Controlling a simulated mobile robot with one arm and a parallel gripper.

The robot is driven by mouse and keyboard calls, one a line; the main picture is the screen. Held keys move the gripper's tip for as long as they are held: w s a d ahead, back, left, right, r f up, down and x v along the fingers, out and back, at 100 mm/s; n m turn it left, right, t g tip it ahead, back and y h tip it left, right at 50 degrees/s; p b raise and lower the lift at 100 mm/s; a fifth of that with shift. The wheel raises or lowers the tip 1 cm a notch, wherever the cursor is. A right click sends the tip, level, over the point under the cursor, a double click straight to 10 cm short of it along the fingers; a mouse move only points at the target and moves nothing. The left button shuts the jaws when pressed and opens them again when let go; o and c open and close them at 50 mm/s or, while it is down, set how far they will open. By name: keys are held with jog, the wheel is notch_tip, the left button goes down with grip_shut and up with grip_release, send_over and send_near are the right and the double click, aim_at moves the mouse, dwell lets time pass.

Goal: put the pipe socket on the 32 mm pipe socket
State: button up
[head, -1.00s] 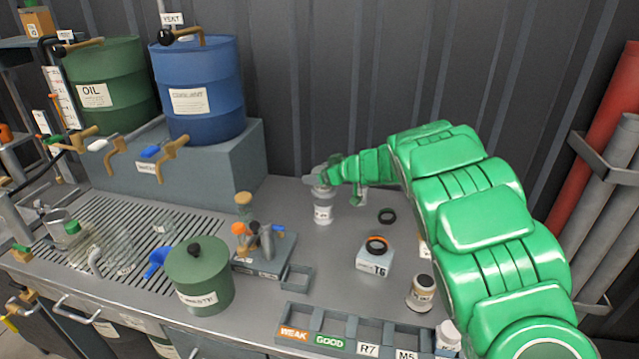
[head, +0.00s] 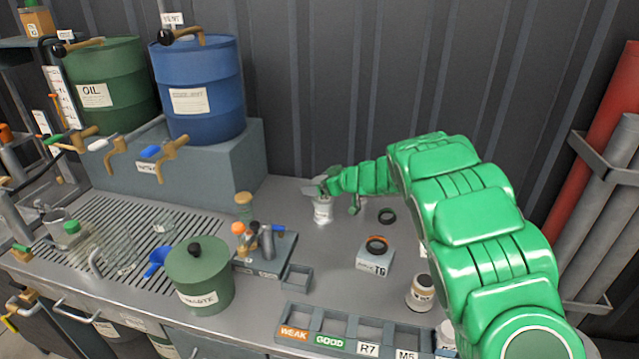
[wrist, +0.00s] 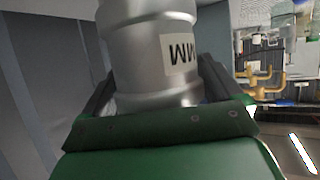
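My gripper (head: 322,190) is low over the back of the bench, at the top of a pale grey labelled cylinder (head: 323,212), which looks upright. In the wrist view a ridged silver-grey pipe socket (wrist: 150,62) sits between the two dark fingers, which lie close against its sides. Its label reads "MM" upside down, and the rest is cut off by my gripper's view. The green palm hides one end of the socket; the other end runs out of the frame. I cannot tell where the held socket ends and a lower one begins.
A black ring (head: 387,216) lies right of the gripper. A grey T6 block (head: 374,262) with an orange-and-black ring and a jar (head: 421,293) stand nearer the front. A small tool stand (head: 265,255) and green waste pot (head: 200,280) are to the left. The wall is close behind.

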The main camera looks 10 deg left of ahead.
jog(key=shift+o, duration=0.4)
jog(key=shift+r, duration=0.15)
jog(key=v, duration=1.2)
